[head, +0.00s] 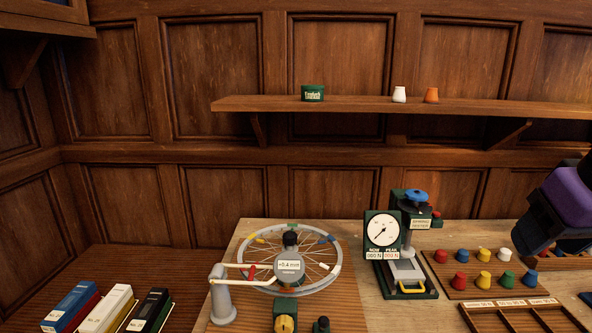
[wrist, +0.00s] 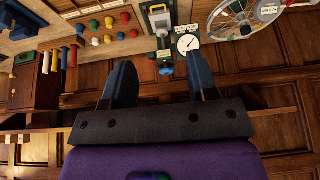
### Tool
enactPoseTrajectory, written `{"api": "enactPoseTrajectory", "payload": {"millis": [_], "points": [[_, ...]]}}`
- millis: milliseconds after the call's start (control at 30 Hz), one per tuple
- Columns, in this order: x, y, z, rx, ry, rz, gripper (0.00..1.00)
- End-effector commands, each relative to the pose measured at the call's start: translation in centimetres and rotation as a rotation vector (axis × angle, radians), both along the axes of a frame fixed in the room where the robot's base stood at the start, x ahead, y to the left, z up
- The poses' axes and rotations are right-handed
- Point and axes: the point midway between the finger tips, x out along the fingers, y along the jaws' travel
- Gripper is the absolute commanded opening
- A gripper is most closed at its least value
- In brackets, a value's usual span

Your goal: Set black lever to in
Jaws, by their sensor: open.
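A spoked wheel (head: 328,278) lies flat on the bench in the head view, with a round grey gauge marked -0.4 mm (head: 289,266) over its hub. A black knob (head: 290,240) tops the gauge. A small black-topped part (head: 321,324) stands at the lower picture edge beside a yellow knob (head: 285,323). I cannot tell which black part is the lever, or its setting. The wheel also shows at top right in the wrist view (wrist: 238,18). My gripper (wrist: 161,82) is open and empty, its two blue fingers apart. In the head view it is at far right, away from the wheel.
A spring tester (head: 405,245) with a dial stands right of the wheel. Coloured knobs on a board (head: 485,270) and a divided wooden tray (head: 520,318) lie farther right. A wall shelf (head: 400,105) holds a green tin and two small cups.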

Motion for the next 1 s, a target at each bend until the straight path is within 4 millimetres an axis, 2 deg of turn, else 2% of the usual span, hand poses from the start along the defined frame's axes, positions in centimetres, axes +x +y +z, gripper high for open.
{"api": "enactPoseTrajectory", "payload": {"millis": [200, 367, 467, 667, 867, 1000], "points": [[-0.6, -0.3, 0.0, -0.011, -0.012, 0.010, 0.53], [0.1, 0.0, -0.2, -0.013, 0.000, 0.015, 0.53], [1.5, 0.8, -0.5, -0.016, 0.025, 0.027, 0.53], [6.0, 3.4, -2.3, -0.024, 0.096, 0.061, 0.53], [10.2, 6.7, -5.1, -0.025, 0.167, 0.104, 0.53], [12.7, 9.4, -7.6, -0.023, 0.219, 0.134, 0.53]]}}
